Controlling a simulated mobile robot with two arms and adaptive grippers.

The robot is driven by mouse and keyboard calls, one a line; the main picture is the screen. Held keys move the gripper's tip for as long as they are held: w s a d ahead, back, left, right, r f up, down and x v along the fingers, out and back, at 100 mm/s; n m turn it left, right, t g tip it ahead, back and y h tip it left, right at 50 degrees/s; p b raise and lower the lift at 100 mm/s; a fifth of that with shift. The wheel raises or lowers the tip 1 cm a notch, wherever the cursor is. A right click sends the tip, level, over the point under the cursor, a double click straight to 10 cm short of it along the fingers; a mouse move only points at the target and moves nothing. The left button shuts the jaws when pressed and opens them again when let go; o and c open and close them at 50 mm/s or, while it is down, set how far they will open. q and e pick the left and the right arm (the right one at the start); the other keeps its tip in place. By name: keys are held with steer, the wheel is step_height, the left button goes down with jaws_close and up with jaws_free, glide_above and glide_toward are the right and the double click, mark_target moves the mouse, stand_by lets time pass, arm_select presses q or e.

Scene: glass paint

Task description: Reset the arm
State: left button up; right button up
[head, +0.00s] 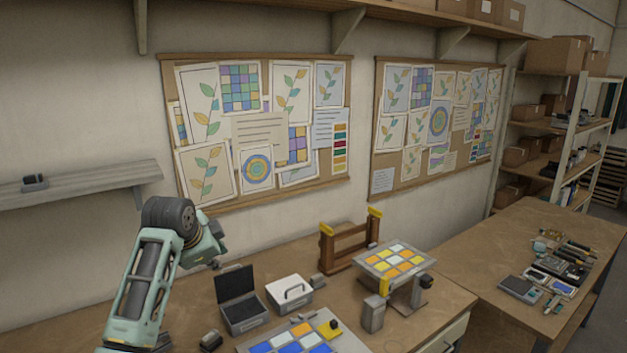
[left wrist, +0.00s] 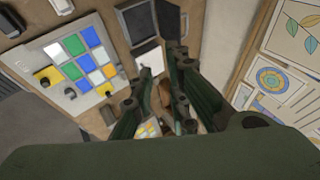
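My left arm rises from the lower left in the head view, bends at a dark round joint, and its wrist hangs over the bench. The left gripper (head: 215,263) is small and partly hidden there. In the left wrist view the gripper (left wrist: 160,62) shows two dark green fingers standing apart, with nothing between them but the bench scene behind. My right arm and gripper are not in view.
The bench holds an open black-lidded box (head: 241,300), a white-lidded box (head: 289,294), a wooden frame (head: 345,248), a raised orange-and-yellow tile panel (head: 394,263) and a blue-and-white tile panel (head: 292,343). A shelf (head: 80,184) juts from the left wall.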

arm_select(q)
steer(key=s+d+f+n+g, duration=0.2)
steer(key=s+f+n, duration=0.3)
steer(key=s+f, duration=1.65)
steer(key=s+d+f+n+g, duration=0.1)
steer(key=s+f+n, duration=0.15)
steer(key=s, duration=1.05)
steer(key=s+f+n+g, duration=0.1)
steer(key=s+f+n, duration=0.15)
steer(key=s, duration=1.05)
step_height(320, 180, down, 34)
steer(key=s+g+b, duration=0.1)
steer(key=b, duration=0.6)
steer(key=s+a+f+g+b, duration=0.1)
steer(key=s+f+b, duration=0.5)
steer(key=s+f, duration=1.1)
step_height(320, 180, down, 4)
steer(key=shift+a+f+g, duration=0.15)
steer(key=shift+a+g, duration=0.15)
steer(key=shift+a, duration=0.6)
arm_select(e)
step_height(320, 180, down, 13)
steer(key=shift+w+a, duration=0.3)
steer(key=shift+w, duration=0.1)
